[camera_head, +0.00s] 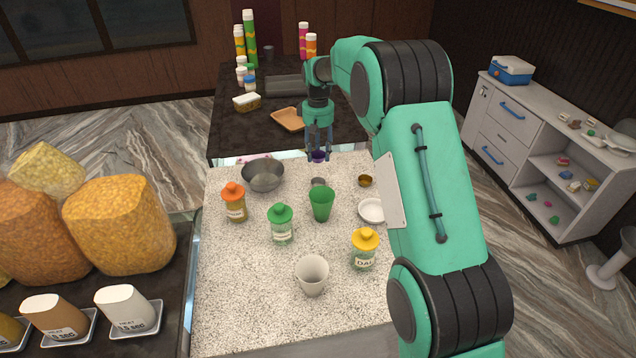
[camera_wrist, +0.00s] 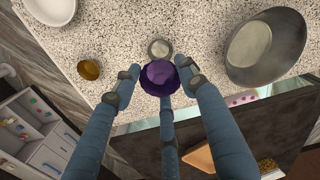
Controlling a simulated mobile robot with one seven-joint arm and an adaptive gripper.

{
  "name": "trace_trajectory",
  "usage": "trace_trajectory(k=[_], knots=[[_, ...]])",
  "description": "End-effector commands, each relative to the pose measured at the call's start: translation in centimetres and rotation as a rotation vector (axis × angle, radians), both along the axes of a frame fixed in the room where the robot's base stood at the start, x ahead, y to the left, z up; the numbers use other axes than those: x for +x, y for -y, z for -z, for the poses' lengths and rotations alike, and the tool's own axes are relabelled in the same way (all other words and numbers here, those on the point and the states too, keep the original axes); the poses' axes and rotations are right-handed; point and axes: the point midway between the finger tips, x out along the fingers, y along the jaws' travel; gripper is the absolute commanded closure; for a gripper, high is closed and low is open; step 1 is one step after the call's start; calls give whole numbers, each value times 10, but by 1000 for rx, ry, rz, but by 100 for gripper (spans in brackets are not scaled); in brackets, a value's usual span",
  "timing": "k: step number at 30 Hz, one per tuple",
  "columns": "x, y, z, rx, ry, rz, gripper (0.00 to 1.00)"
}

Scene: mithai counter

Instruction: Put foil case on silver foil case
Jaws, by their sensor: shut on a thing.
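A purple foil case (camera_wrist: 160,76) is between the fingers of my gripper (camera_wrist: 161,83), which is shut on it. In the head view the purple foil case (camera_head: 317,156) shows at the tips of my gripper (camera_head: 318,154), at the far edge of the speckled counter. The silver foil case (camera_head: 318,182) stands on the counter on the near side of the held case. In the wrist view the silver foil case (camera_wrist: 160,48) is just above the purple one, partly hidden by it. I cannot tell how high the held case is above the counter.
A gold foil case (camera_head: 365,181) and a white dish (camera_head: 372,211) stand to the right. A steel bowl (camera_head: 263,176) is to the left. A green cup (camera_head: 322,204) stands close in front of the silver case. Lidded jars (camera_head: 281,224) stand nearer.

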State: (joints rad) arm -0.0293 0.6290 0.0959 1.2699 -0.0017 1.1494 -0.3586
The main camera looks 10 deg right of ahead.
Motion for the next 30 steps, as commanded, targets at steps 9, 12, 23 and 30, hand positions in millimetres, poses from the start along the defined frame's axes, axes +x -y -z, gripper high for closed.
trace_trajectory(k=[9, 12, 23, 30], knots=[[-1, 0, 6, 0, -2, 0, 67], [-1, 0, 16, 0, -2, 0, 67], [0, 0, 59, 0, -1, 0, 67], [0, 0, 62, 0, 0, 0, 67]])
